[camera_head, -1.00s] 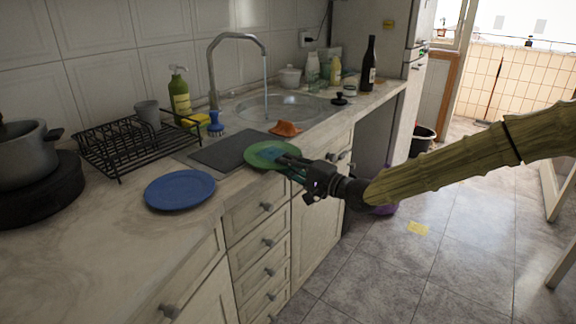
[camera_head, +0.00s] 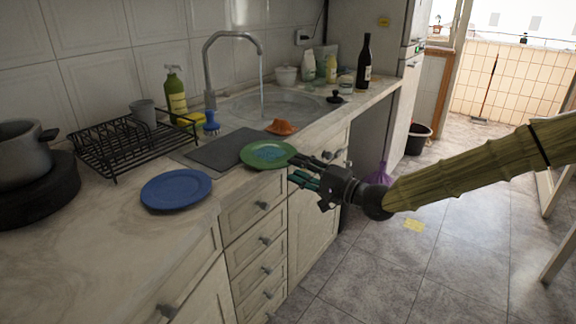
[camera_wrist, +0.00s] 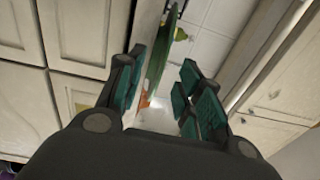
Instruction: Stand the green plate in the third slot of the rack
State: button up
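The green plate (camera_head: 268,154) lies nearly flat at the front edge of the counter, beside the dark mat. In the wrist view, the plate (camera_wrist: 157,55) shows almost edge-on beyond the fingers. My gripper (camera_head: 294,170) is just off the plate's right side, over the counter's front edge, with its teal fingers spread and nothing between them. The wrist view also shows the gripper (camera_wrist: 160,80) open. The black wire rack (camera_head: 118,148) stands empty of plates at the left against the wall. Its slots are too fine to count clearly.
A blue plate (camera_head: 176,189) lies in front of the rack. A dark mat (camera_head: 228,149) lies between rack and sink (camera_head: 268,104). An orange item (camera_head: 281,127), blue brush (camera_head: 211,123), green bottle (camera_head: 176,93) and grey cup (camera_head: 143,111) stand nearby. A pot (camera_head: 22,150) is far left.

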jog(key=shift+v, duration=2.8)
jog(key=s+a+f+n+g+h, duration=0.1)
jog(key=s+f+g+h, duration=0.35)
jog(key=s+f, duration=0.85)
jog(key=s+a+f+n+g+h, duration=0.15)
jog(key=s+f+g, duration=0.7)
jog(key=f, duration=0.85)
jog(key=s+d+f+n+t+h, duration=0.15)
jog(key=s+d+f+h, duration=0.25)
jog(key=s+d+f, duration=0.65)
jog(key=s+d+f+n+h, duration=0.3)
jog(key=s+d+f+h, duration=0.35)
jog(key=s, duration=0.65)
notch_tip(320, 180, up, 15)
jog(key=y+p, duration=0.2)
jog(key=p, duration=1.4)
jog(key=shift+p, duration=0.3)
jog(key=shift+a+f+t, duration=0.15)
jog(key=shift+t, duration=0.1)
